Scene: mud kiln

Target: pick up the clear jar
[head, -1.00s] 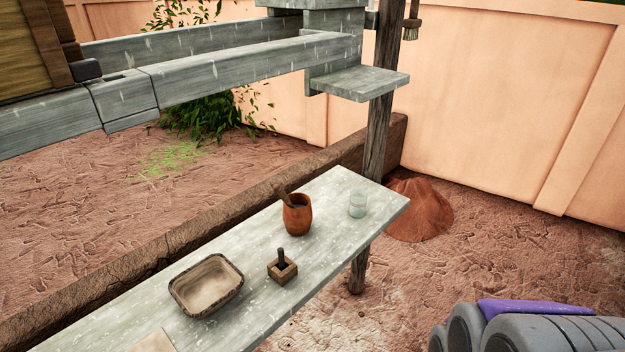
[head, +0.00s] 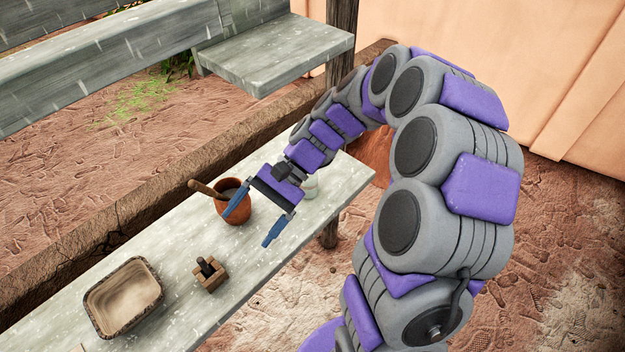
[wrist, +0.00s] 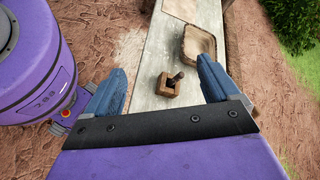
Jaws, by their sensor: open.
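The clear jar (head: 311,187) stands near the right end of the grey wooden bench (head: 268,284). My arm and gripper hide most of it in the head view, and only part of its pale glass shows. It is not seen in the wrist view. My gripper (head: 252,226) is open and empty over the bench, with its blue fingers pointing toward the lower left, away from the jar. In the wrist view the open gripper (wrist: 160,88) has bare bench and a small wooden box between and beyond its fingers.
A clay pot (head: 236,206) with a wooden handle stands close beside my left finger. A small wooden box (head: 210,276) with a dark peg and a shallow rough-rimmed tray (head: 97,323) stand farther left on the bench. A grey shelf (head: 275,55) juts out above and behind.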

